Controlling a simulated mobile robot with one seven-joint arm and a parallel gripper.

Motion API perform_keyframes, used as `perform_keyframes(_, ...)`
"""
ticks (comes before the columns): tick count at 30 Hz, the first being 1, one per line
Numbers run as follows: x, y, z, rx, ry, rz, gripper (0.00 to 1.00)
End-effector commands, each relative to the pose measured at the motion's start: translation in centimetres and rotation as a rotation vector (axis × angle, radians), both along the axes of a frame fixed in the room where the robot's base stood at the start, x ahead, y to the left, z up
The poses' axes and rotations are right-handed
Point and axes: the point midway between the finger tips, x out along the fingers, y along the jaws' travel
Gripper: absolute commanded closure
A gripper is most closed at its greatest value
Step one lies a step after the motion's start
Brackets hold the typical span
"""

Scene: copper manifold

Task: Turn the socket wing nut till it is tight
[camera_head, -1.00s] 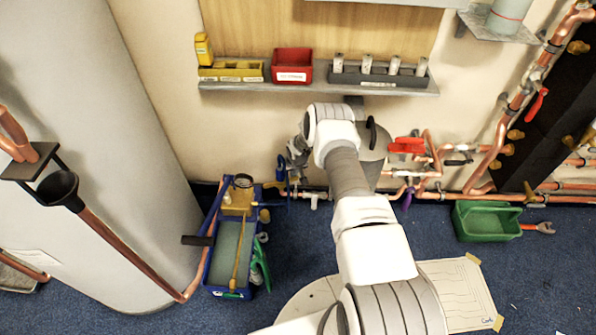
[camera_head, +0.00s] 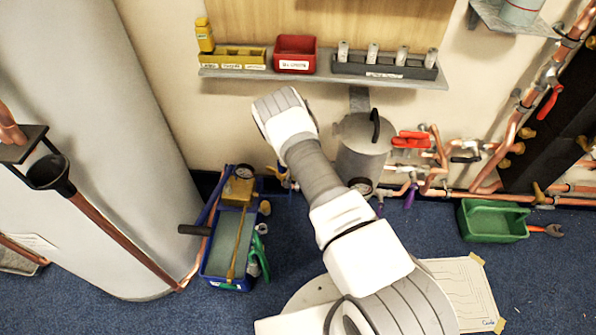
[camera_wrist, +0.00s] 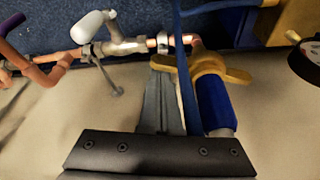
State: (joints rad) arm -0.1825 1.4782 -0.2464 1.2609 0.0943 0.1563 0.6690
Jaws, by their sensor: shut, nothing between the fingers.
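The socket wing nut (camera_wrist: 207,68) is brass-coloured, with two wings spread left and right, in the wrist view. A blue sleeve (camera_wrist: 214,104) with a pale end lies just below it. My gripper (camera_wrist: 164,72) is shut and empty, with its grey fingers pointing up the picture. The fingertips are close beside the nut's left wing. I cannot tell whether they touch it. A narrow blue strip (camera_wrist: 186,80) crosses between the fingers and the sleeve and covers part of the nut. In the head view my own arm hides the gripper.
Copper pipe with a white-handled valve (camera_wrist: 92,27) runs left of the nut. A grey canister (camera_head: 362,145) stands right of my arm. A blue toolbox (camera_head: 215,262) sits on the floor below, and a shelf (camera_head: 320,76) with bins hangs above. A green tray (camera_head: 490,222) is at right.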

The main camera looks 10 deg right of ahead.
Motion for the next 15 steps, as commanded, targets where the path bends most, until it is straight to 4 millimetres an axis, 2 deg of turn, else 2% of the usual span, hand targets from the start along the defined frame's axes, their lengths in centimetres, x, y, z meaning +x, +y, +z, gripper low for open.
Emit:
perform_keyframes(6,-0.8,1.0,-0.1,-0.003,0.0,-0.376,1.0)
perform_keyframes(15,-1.7,1.7,0.0,0.0,0.0,-0.598,1.0)
